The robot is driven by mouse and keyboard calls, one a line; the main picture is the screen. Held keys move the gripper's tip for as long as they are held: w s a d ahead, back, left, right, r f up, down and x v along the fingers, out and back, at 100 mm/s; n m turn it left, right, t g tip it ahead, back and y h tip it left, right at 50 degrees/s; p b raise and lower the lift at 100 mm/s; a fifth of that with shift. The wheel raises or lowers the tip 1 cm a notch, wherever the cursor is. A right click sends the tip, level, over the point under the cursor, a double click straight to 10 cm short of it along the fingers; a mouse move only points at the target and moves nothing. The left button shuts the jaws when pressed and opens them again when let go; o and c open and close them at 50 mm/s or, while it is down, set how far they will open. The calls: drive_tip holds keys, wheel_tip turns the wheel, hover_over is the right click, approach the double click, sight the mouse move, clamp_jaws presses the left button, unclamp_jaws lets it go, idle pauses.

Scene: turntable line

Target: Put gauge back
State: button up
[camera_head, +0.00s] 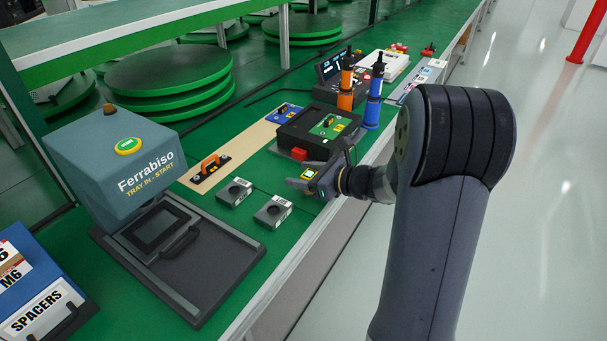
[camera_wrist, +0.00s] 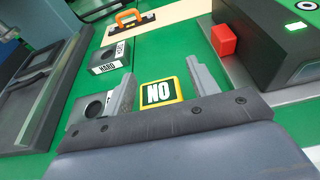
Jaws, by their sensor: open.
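No thing in view is plainly labelled as a gauge. An orange-handled tool with a dark base (camera_head: 210,168), which may be it, lies on a beige strip; it also shows at the top of the wrist view (camera_wrist: 130,20). My gripper (camera_head: 298,183) is over the green bench, right of two grey blocks and apart from the tool. Its jaws (camera_wrist: 159,76) are open. A yellow-framed square marked NO (camera_wrist: 158,93) shows between the fingers; I cannot tell whether it is on the gripper or below it.
The grey blocks with round holes, one (camera_head: 235,193) and another (camera_head: 272,211), sit near the gripper. A black fixture with a red button (camera_head: 299,154) stands close behind it. The Ferrabiso box (camera_head: 118,160) and dark tray are left. Orange (camera_head: 346,92) and blue (camera_head: 373,105) uprights stand behind.

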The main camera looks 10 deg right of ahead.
drive_tip(key=p+v, duration=0.1)
drive_tip(key=v, duration=1.1)
idle(1.0)
